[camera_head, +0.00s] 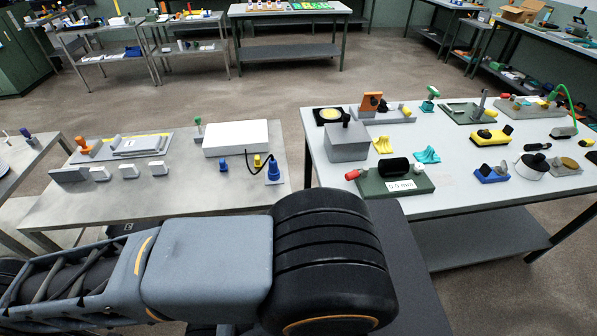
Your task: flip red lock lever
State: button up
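A red knob-like lever (353,174) sticks out to the left from a dark green block (372,190) on the right table, near its front left corner. I take it for the red lock lever. A black cylinder (395,167) lies across the top of the green block, and a white label (401,185) is on its front. My arm (205,265) spans the lower left and middle of the view, in front of the tables. The fingers of my gripper do not show. How the lever joins the block is too small to tell.
A grey box (347,142) stands just behind the green block. Yellow (383,145) and teal (427,155) pieces lie to its right, and a blue holder (491,174) farther right. The left table (100,209) holds a white box (236,138). A floor gap separates the tables.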

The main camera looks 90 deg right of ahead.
aim_at(353, 174)
jog(key=i, duration=0.45)
jog(key=z, duration=4.3)
jog(key=i, duration=0.45)
jog(key=u, duration=0.15)
jog(key=k, duration=0.35)
jog(key=z, duration=0.7)
jog(key=i, duration=0.5)
jog(key=u, duration=1.2)
